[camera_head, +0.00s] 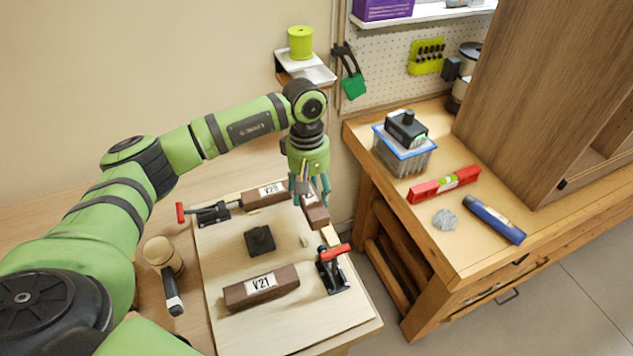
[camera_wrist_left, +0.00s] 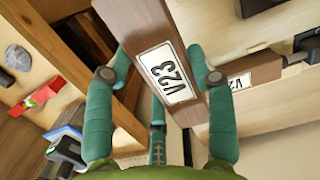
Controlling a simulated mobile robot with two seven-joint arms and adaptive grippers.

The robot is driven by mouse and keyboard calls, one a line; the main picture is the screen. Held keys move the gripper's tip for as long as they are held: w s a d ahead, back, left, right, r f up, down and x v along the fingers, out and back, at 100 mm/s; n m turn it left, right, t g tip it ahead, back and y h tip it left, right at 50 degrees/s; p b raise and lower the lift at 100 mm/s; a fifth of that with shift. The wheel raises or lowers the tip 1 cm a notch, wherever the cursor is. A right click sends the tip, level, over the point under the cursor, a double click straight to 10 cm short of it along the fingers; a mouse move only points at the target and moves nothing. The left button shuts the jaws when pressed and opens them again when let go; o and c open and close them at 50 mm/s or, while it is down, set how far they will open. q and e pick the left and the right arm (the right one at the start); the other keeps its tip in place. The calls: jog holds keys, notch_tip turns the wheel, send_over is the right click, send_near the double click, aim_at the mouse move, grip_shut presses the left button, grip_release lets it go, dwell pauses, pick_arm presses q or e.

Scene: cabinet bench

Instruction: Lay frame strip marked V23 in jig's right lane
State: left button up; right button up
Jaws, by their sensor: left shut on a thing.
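The brown frame strip V23 (camera_head: 316,212) is in my left gripper (camera_head: 311,190) near the right edge of the jig board (camera_head: 218,265). Whether the strip touches the board I cannot tell. The strip V21 (camera_head: 261,288) lies at the board's near side. Another strip (camera_head: 267,194), its label starting with V2, lies at the far side and shows in the left wrist view (camera_wrist_left: 255,72). My right gripper is in neither view.
Red-handled clamps stand at the board's far left (camera_head: 207,213) and right (camera_head: 333,270). A dark block (camera_head: 260,239) sits mid-board. A mallet (camera_head: 163,257) lies left. The bench (camera_head: 425,225) at right holds a bin (camera_head: 404,153), a red level (camera_head: 444,184) and a blue tube (camera_head: 494,219).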

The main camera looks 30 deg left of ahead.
pick_arm(q)
jog(key=shift+s+f+b, duration=0.4)
jog(key=shift+s+f, duration=0.15)
jog(key=shift+f, duration=0.25)
jog(key=f, duration=0.1)
jog(key=f+b, duration=0.2)
jog(key=shift+w+f, duration=0.25)
jog(key=shift+f, duration=0.05)
jog(key=shift+f+b, duration=0.2)
jog(key=shift+b, duration=0.25)
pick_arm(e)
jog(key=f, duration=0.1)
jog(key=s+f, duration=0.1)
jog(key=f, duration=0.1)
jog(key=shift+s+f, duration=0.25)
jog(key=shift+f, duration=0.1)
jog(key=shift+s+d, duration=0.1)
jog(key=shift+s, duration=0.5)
pick_arm(q)
jog(key=shift+b, duration=0.55)
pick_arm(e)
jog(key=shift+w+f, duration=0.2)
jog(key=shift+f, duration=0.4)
pick_arm(q)
jog(key=shift+f, duration=0.15)
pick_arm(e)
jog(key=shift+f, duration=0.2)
